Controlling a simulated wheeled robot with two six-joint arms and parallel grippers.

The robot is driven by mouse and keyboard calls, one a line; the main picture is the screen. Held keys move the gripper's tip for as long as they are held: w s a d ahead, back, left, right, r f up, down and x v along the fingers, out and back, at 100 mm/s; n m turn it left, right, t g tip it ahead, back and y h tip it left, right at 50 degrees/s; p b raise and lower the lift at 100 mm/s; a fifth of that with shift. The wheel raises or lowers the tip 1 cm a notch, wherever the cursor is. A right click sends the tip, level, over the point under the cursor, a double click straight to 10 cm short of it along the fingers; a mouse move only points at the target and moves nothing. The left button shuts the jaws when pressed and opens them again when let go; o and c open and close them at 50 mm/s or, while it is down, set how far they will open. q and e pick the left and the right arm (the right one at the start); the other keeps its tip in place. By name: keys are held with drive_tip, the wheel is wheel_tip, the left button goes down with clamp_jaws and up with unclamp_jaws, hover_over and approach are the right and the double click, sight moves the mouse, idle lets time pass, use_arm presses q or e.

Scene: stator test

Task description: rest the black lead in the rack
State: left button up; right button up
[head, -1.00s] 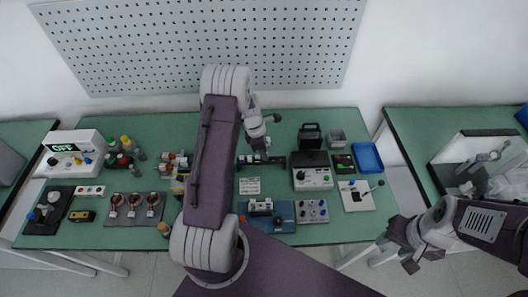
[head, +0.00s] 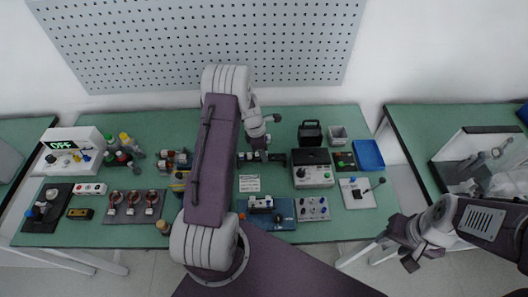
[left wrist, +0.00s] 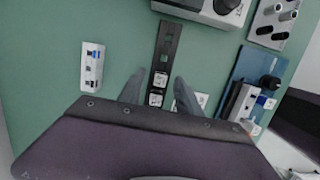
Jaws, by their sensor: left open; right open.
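A narrow black slotted bar, which looks like the rack (left wrist: 171,42), lies on the green bench; it also shows in the head view (head: 276,158). My left gripper (left wrist: 158,94) is open, its fingers on either side of the bar's near part, where small white-marked pieces show; it also shows in the head view (head: 263,152). I see nothing held between the fingers. I cannot pick out the black lead with certainty; it may be at the bar or hidden by my arm. My right gripper (head: 407,257) is open and empty, beyond the bench's front right corner.
A grey meter box (head: 314,176) stands right of the bar. A blue board (head: 284,217) and a grey knob panel (head: 313,209) lie in front. A blue tray (head: 368,155) is at the right. My left arm hides part of the bench's middle.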

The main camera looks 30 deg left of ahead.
use_arm(q)
wheel_tip(320, 180, up, 9)
drive_tip(key=a, duration=0.1)
drive_tip(key=shift+s+a+b, duration=0.25)
drive_tip(key=shift+s+b, duration=0.2)
drive_tip(key=shift+f, duration=0.1)
idle(0.4)
drive_tip(key=w+d+r+m, duration=0.1)
drive_tip(key=d+r+m, duration=0.1)
drive_tip(key=d+r, duration=0.35)
drive_tip(key=s+d+r+m, duration=0.2)
drive_tip(key=s+d+m, duration=0.3)
drive_tip(key=s+d, duration=0.2)
drive_tip(key=s+f+m+y, duration=0.1)
drive_tip(key=s+f+m, duration=0.2)
drive_tip(key=s+m, duration=0.8)
drive_tip(key=m, duration=0.6)
drive_tip(key=shift+s+d+f+y, duration=0.15)
drive_tip(key=shift+d+y, duration=0.05)
drive_tip(key=shift+y, duration=0.1)
